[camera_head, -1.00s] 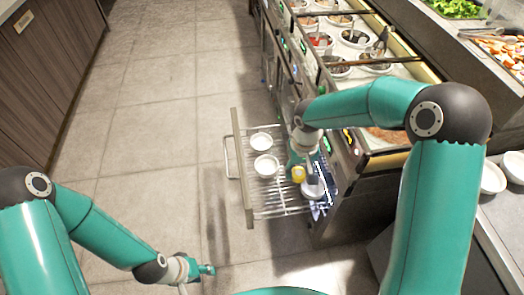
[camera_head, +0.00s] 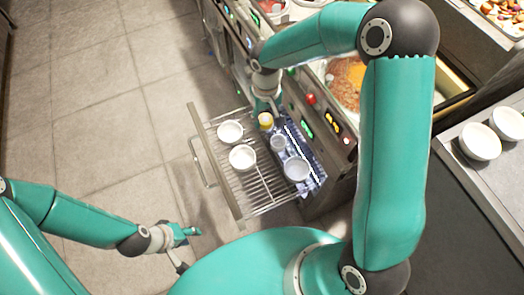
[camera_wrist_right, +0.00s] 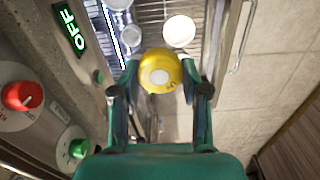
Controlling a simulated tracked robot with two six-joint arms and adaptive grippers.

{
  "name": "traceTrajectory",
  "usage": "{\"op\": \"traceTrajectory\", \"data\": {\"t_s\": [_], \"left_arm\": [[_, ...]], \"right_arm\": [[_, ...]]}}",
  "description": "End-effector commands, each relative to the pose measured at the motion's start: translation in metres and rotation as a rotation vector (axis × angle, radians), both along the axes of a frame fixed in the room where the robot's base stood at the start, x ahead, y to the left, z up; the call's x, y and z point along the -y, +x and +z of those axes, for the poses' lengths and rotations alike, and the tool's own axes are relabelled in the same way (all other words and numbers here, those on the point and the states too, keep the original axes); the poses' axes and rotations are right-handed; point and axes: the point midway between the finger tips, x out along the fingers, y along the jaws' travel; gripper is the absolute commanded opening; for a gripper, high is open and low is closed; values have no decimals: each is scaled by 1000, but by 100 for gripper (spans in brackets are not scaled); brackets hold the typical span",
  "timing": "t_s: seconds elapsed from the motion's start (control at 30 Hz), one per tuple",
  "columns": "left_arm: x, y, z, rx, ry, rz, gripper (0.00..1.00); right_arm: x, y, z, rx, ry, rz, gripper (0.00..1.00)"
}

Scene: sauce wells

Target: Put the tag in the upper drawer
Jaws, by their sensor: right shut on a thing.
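My right gripper (camera_head: 266,106) is shut on a round yellow piece (camera_head: 265,120), taken to be the tag. In the right wrist view the tag (camera_wrist_right: 160,71) has a pale centre and sits between the two fingertips. In the head view it is at the far, cabinet-side corner of a pulled-out wire drawer (camera_head: 262,187). Whether it touches anything below cannot be told. My left gripper (camera_head: 188,240) is low over the floor at the lower left, with its fingers apart and empty.
Two white bowls (camera_head: 230,132) (camera_head: 242,157) stand in the drawer. A small cup (camera_head: 278,142) and another bowl (camera_head: 297,170) stand nearer the cabinet. The cabinet front has a red knob (camera_wrist_right: 22,95) and a green knob (camera_wrist_right: 76,146). Floor left of the drawer is clear.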

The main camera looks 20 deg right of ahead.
Motion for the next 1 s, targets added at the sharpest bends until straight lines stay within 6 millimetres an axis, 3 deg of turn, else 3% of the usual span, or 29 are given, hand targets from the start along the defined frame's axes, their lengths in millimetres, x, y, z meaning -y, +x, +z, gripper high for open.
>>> {"op": "traceTrajectory", "data": {"t_s": [0.27, 0.47, 0.57, 1.0], "left_arm": [[0, 0, -1, 0, 0, 1, 40], [0, 0, -27, 0, 0, 1, 40], [0, 0, -53, 0, 0, 1, 40], [0, 0, -200, 0, 0, 1, 40]], "right_arm": [[-14, 6, -2, 1, 0, 33, 16], [-22, 5, -20, 0, 0, 40, 16], [-28, 2, -39, 1, 0, 43, 16], [-67, -22, -138, 2, 0, 59, 16]]}}
